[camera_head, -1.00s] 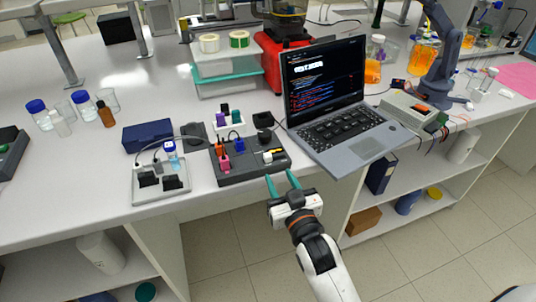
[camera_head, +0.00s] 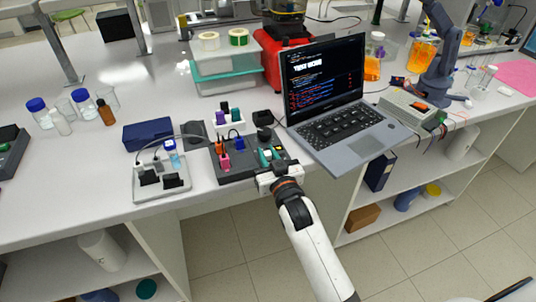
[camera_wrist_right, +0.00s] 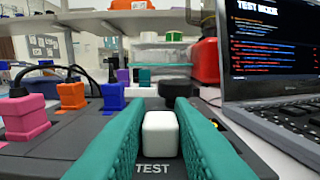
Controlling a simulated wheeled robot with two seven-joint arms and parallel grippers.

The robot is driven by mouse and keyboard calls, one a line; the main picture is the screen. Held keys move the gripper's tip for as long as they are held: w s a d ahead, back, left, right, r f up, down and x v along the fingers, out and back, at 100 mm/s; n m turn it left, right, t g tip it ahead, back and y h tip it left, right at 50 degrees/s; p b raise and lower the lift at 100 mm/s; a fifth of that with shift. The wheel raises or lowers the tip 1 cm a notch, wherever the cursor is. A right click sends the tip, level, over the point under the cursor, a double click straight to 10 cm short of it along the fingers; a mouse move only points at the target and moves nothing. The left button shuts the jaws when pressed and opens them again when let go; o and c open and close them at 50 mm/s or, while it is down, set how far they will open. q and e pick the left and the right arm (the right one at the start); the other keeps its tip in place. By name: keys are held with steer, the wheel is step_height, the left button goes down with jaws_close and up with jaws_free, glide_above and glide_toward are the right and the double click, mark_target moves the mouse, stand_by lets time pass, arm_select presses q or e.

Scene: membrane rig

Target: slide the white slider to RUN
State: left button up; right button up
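The white slider (camera_wrist_right: 160,134) stands on the dark control box (camera_head: 233,173), just behind the printed word TEST in the right wrist view. My right gripper (camera_head: 270,156) reaches over the front edge of the box. Its two teal fingers (camera_wrist_right: 160,120) are on either side of the slider, close against its sides. RUN lettering is not visible; the fingers cover part of the box top. My left gripper is not in view.
The laptop (camera_head: 345,125) stands close on the right, its screen reading TEST MODE. Pink (camera_wrist_right: 25,118), orange (camera_wrist_right: 72,96) and blue (camera_wrist_right: 112,97) plugs sit on the box left of the fingers. A black round knob (camera_wrist_right: 174,91) is beyond the slider. A grey socket plate (camera_head: 160,188) lies left.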

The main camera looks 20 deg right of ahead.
mark_target(283, 152)
jaws_close()
steer(key=shift+d, duration=0.15)
steer(key=d+p, duration=0.1)
steer(key=d, duration=0.2)
steer(key=shift+d, duration=0.4)
steer(key=shift+a, duration=0.1)
steer(key=shift+o, duration=1.7)
jaws_free()
steer(key=shift+o, duration=0.8)
steer(key=shift+d, duration=0.25)
steer(key=shift+a, duration=0.15)
